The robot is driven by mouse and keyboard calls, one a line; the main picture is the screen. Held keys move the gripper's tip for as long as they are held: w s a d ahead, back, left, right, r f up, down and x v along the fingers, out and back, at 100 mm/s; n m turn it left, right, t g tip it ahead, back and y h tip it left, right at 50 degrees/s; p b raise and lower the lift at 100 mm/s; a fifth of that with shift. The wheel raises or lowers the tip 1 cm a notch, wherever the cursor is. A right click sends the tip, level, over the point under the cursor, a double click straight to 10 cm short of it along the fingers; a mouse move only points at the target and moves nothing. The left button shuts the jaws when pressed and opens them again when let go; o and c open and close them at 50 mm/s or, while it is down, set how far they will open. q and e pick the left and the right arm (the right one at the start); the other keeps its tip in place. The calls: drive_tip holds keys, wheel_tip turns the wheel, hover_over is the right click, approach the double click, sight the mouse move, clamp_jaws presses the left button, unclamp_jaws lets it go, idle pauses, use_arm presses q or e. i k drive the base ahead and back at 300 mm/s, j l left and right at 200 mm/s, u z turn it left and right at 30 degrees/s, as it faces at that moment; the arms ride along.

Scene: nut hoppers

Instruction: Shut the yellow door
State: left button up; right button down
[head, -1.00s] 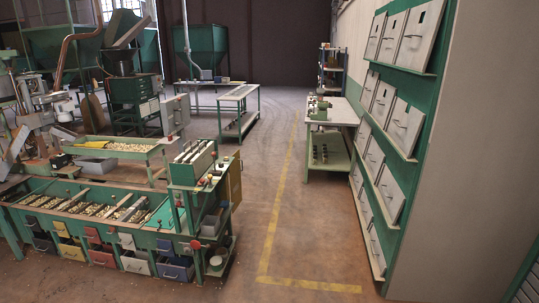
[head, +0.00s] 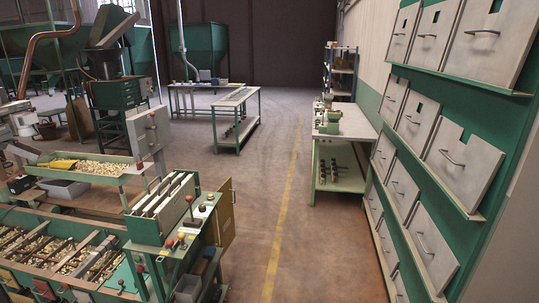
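The yellow door (head: 227,218) is a flat, dull-yellow panel at the right rear side of a green control stand (head: 178,215). It looks swung open, standing out from the stand with a gap beside it. Its lower part reaches down beside the stand's open shelf. The door's hinge and any handle are too small to make out. Neither of my grippers is in view.
A green bench with trays of nuts (head: 60,250) joins the stand on the left. A rack of grey hopper doors (head: 440,150) lines the right side. A worktable (head: 342,125) stands ahead at right. The floor aisle with a yellow line (head: 283,225) is clear.

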sight(225, 208)
drive_tip(key=i, duration=3.3)
drive_tip(key=i+u, duration=0.25)
drive_tip(key=i, duration=0.15)
drive_tip(key=i+l+u, duration=0.25)
drive_tip(key=i, duration=0.2)
